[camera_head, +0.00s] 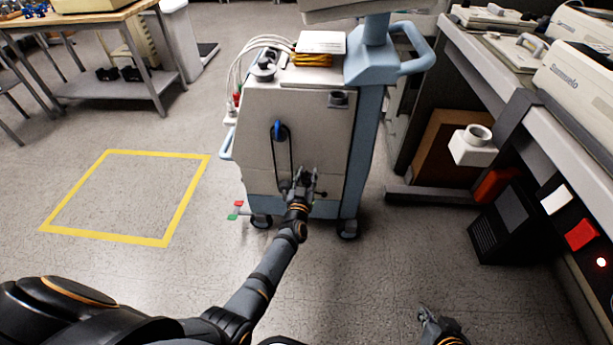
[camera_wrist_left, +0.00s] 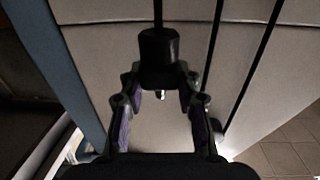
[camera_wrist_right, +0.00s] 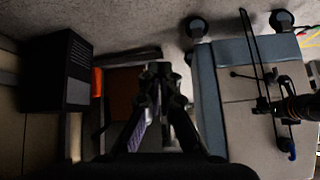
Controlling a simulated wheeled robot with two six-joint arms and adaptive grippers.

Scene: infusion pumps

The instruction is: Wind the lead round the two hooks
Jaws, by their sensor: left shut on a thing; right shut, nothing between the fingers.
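The cart (camera_head: 300,118) stands in front of me with a blue upper hook (camera_head: 278,131) on its side panel. The blue hook also shows in the right wrist view (camera_wrist_right: 290,153). The black lead (camera_head: 273,160) passes over this hook, with strands hanging down the panel. The lower hook is hard to make out around my left gripper (camera_head: 307,184). In the left wrist view, that gripper is shut on the lead's black plug (camera_wrist_left: 158,58), and lead strands (camera_wrist_left: 246,80) run beside it. My right gripper (camera_head: 430,318) is shut and empty, low at the right, away from the cart.
A bench (camera_head: 520,95) with devices runs along the right; a black box (camera_head: 505,222) stands beneath it. A yellow floor square (camera_head: 122,152) lies to the left. Orange cable (camera_head: 310,60) and white leads lie on the cart top. Floor between cart and bench is clear.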

